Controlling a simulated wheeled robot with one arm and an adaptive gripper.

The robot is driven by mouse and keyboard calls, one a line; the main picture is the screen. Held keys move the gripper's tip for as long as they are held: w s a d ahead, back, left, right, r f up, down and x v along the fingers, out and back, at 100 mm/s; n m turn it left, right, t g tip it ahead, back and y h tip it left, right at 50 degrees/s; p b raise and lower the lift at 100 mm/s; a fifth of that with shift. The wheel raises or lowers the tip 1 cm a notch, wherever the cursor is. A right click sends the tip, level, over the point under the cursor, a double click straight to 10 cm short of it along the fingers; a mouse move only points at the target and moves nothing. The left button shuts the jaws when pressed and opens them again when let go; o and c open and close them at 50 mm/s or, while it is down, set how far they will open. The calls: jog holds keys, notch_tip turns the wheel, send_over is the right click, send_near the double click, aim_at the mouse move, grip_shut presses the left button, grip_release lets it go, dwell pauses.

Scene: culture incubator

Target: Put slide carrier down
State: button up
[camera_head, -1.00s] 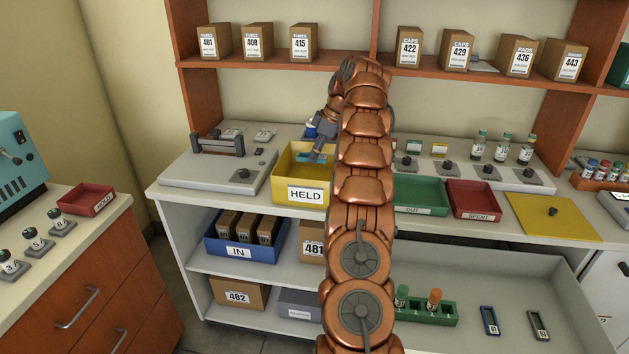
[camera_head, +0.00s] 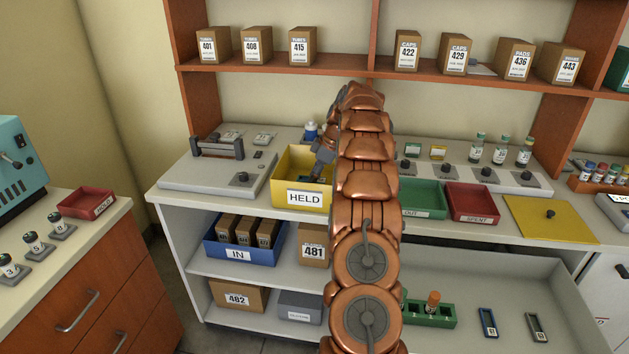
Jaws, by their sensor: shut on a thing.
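My gripper (camera_head: 319,170) points down inside the yellow bin labelled HELD (camera_head: 305,197). It is shut on a small bluish slide carrier (camera_head: 314,180), which is low in the bin and mostly hidden by the gripper and the bin's front wall. I cannot tell whether the carrier touches the bin floor. Two more slide carriers, one blue (camera_head: 488,322) and one dark grey (camera_head: 537,327), lie in the open drawer at the lower right.
A grey instrument (camera_head: 200,175) stands left of the HELD bin. A green OUT tray (camera_head: 424,196) and a red SPENT tray (camera_head: 473,199) sit to the right, past my arm. A white-and-blue bottle (camera_head: 310,131) stands behind the bin. A shelf with boxes runs above.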

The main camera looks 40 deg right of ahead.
notch_tip(320, 180, down, 2)
jog(key=shift+f+b, duration=0.4)
jog(key=shift+b, duration=0.05)
jog(key=o, duration=1)
jog(key=shift+f, duration=0.15)
jog(key=shift+c, duration=0.2)
jog(key=shift+r+p, duration=0.5)
jog(key=shift+r, duration=0.25)
jog(key=b+v, duration=0.1)
jog(key=v, duration=0.6)
jog(key=shift+d+r, duration=0.15)
jog(key=shift+p+v, duration=0.3)
jog(key=shift+v, duration=1.85)
